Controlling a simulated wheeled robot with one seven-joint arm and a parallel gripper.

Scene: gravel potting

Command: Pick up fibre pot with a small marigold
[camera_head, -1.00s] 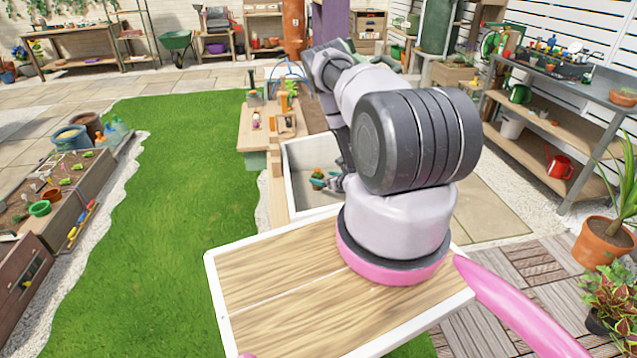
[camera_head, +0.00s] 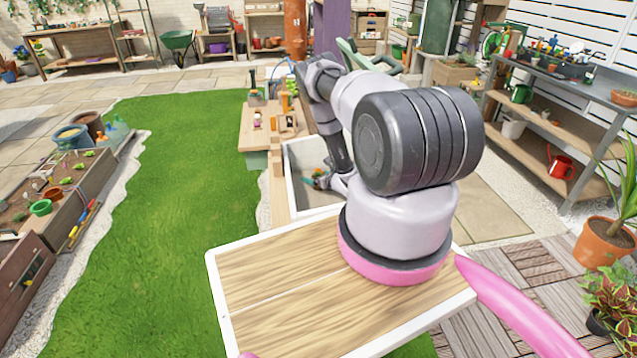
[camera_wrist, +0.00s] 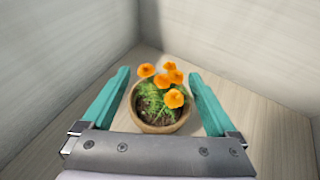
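The fibre pot (camera_wrist: 160,128) is a round brown pot with dark soil, green leaves and several orange marigold flowers (camera_wrist: 166,80). In the wrist view it stands upright on a pale wooden floor inside a white-walled box. My gripper (camera_wrist: 161,75) is open, with one teal finger on each side of the pot. Gaps show between the fingers and the pot, and the gripper's metal body hides the nearest part of it. In the head view my gripper (camera_head: 320,180) is inside the white box (camera_head: 290,180), and my arm hides most of it and the pot.
The white box walls rise close around my gripper. A wooden bench (camera_head: 253,130) with small items stands beyond the box. A metal shelf (camera_head: 560,90) with pots and a red watering can (camera_head: 561,168) is at the right. Grass (camera_head: 160,230) lies open at the left.

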